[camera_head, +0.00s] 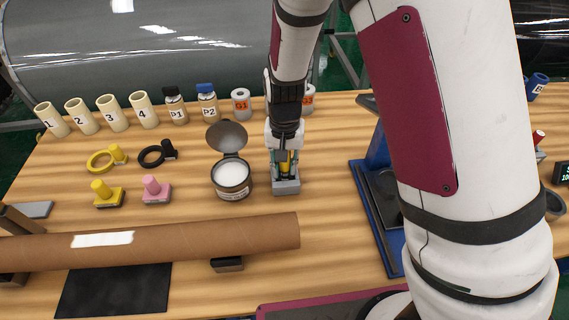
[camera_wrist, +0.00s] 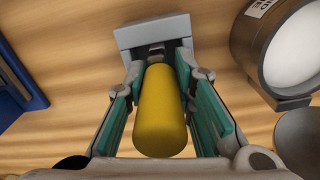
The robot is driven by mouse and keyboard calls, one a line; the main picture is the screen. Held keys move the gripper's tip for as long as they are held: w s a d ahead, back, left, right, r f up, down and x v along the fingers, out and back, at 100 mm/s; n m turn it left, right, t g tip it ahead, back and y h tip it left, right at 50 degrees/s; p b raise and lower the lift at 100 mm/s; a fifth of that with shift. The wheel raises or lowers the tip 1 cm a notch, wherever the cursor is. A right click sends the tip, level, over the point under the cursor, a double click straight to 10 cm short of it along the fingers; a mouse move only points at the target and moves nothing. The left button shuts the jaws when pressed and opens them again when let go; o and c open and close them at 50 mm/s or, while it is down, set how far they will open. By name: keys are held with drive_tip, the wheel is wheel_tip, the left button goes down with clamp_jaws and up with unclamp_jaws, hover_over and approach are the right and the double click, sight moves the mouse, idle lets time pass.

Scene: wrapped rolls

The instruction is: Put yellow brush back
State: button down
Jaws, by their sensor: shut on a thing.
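The yellow brush (camera_wrist: 161,115) shows in the wrist view as a thick yellow handle between my green-padded fingers. My gripper (camera_wrist: 158,72) is shut on this handle. In the head view my gripper (camera_head: 285,163) points down right of the open tin, and a little yellow shows between its fingers. A grey block (camera_head: 287,187) is at the handle's lower end, low over or on the table; it also shows in the wrist view (camera_wrist: 135,34). A dark and silvery neck joins handle and block. The bristles are hidden, and I cannot tell whether the brush sits in the block.
An open tin (camera_head: 232,192) with white contents stands just left of my gripper. A cardboard roll (camera_head: 180,242) lies in front. Yellow (camera_head: 107,201) and pink (camera_head: 155,196) handled tools stand at left. A blue stand (camera_head: 368,220) is at right. Numbered tubes (camera_head: 113,117) and bottles line the back.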

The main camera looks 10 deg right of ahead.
drive_tip(key=shift+f, duration=0.15)
drive_tip(key=c, duration=1.4)
unclamp_jaws()
drive_tip(key=shift+o, duration=0.2)
wheel_tip(320, 180, up, 12)
drive_tip(key=shift+r, duration=0.25)
